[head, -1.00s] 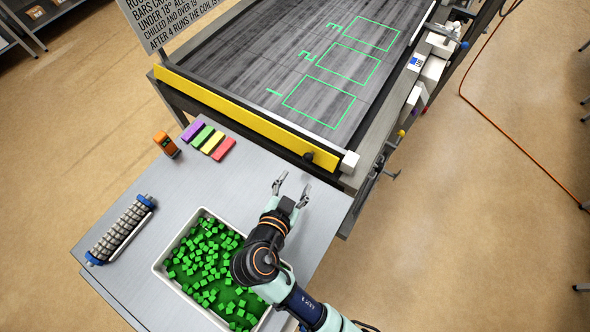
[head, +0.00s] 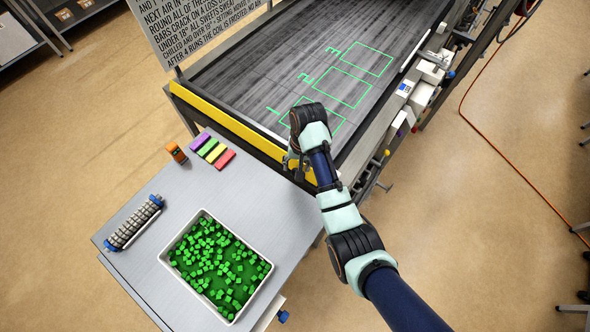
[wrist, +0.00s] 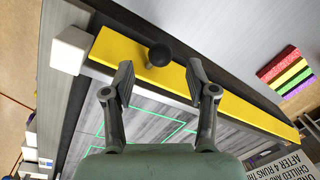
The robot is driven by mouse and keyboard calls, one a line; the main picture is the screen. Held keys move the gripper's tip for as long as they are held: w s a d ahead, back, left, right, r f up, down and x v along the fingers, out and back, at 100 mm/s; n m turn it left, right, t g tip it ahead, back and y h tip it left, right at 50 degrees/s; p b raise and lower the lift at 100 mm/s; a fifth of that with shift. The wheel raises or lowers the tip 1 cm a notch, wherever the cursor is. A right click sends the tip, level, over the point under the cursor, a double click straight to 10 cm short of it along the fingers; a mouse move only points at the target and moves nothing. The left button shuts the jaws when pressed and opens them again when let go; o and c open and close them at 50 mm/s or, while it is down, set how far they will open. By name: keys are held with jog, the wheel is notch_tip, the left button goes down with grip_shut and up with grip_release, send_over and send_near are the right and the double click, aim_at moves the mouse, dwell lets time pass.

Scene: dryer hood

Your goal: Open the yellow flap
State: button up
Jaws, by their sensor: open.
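The yellow flap (head: 235,124) is a long bar along the near edge of the dark, streaked bed. It also shows in the wrist view (wrist: 232,103), with a round black knob (wrist: 159,55) near one end. My gripper (wrist: 160,72) is open and empty, its two fingers spread to either side of the knob's line, with the knob just beyond the fingertips. I cannot tell whether anything touches. In the head view my gripper (head: 292,163) is over the flap's right end, where my arm hides the knob.
A grey table (head: 165,200) stands before the flap. It holds a white bin of green cubes (head: 262,285), coloured blocks (head: 213,150), an orange device (head: 176,153) and a roller (head: 134,222). A white block (wrist: 70,50) sits at the flap's end. A sign (head: 200,30) stands behind.

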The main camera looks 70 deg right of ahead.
jog(key=f, duration=0.4)
jog(key=shift+w+a+f, duration=0.1)
jog(key=shift+w+f, duration=0.1)
jog(key=shift+f, duration=0.1)
jog(key=shift+c, duration=0.3)
grip_shut()
